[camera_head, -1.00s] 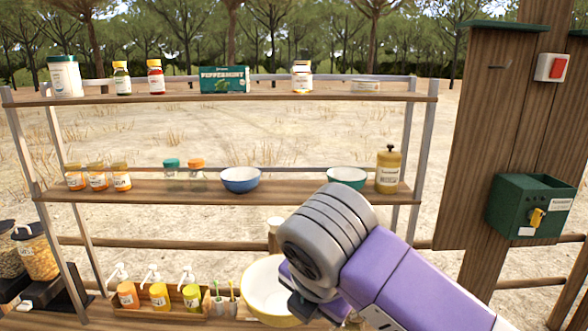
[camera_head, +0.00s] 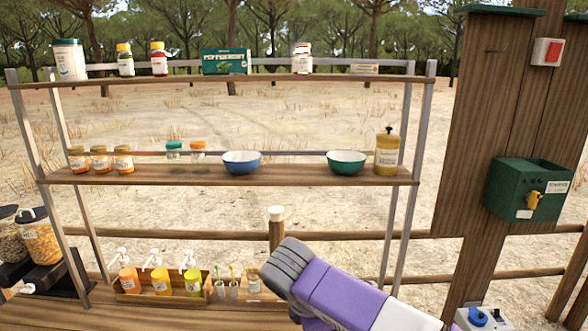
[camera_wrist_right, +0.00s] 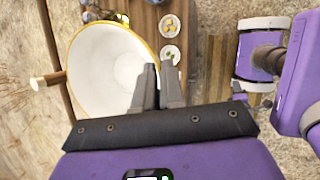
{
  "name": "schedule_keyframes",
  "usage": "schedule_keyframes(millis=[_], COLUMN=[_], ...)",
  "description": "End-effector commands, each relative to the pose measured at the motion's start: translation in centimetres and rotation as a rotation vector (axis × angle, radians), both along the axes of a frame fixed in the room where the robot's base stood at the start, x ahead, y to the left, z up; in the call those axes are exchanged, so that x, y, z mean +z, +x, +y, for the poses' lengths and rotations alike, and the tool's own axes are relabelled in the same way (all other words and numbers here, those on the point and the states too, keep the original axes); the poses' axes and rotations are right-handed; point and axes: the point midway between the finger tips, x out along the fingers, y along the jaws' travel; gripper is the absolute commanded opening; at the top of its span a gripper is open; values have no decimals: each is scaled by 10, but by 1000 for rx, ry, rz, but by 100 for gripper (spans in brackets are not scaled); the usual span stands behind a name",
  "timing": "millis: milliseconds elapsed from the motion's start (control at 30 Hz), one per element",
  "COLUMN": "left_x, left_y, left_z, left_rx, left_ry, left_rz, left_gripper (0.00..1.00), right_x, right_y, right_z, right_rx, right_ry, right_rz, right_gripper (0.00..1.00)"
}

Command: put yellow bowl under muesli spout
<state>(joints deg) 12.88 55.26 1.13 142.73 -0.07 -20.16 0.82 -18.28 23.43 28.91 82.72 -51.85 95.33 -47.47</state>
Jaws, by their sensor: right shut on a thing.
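The bowl (camera_wrist_right: 107,62) is white inside with a yellow rim and fills the left of the right wrist view. My right gripper (camera_wrist_right: 158,80) is shut on its right-hand wall, one finger each side of the rim. In the head view only my purple and grey right arm shows; the bowl and fingers are out of sight. Two clear dispensers with dark lids stand at the far left of the head view, one (camera_head: 40,240) with orange-brown contents and one (camera_head: 9,238) with paler grain. Their labels are too small to read, so I cannot tell which holds muesli. My left gripper is not in view.
A wooden caddy (camera_head: 160,297) with several pump bottles stands on the counter between the dispensers and my right arm. Above it, a shelf (camera_head: 200,177) carries jars, a blue bowl (camera_head: 241,163) and a green bowl (camera_head: 346,163). A green box (camera_head: 525,192) hangs on the right post.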

Motion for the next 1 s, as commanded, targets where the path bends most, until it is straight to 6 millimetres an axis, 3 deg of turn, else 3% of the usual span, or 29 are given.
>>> schedule_keyframes(millis=[33,300,600,733,1000], left_x=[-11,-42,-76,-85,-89], left_y=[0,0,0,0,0], left_z=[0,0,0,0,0], left_rx=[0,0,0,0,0], left_ry=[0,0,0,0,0], left_rz=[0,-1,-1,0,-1], left_gripper=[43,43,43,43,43], right_x=[-30,-156,-294,-331,-371], right_y=[7,23,12,4,-16], right_z=[-6,-43,-88,-101,-108], right_rx=[-97,-671,-1301,-1480,-1597], right_ry=[-6,-7,-5,-1,-3], right_rz=[7,7,5,1,-5], right_gripper=[0,0,0,0,0])
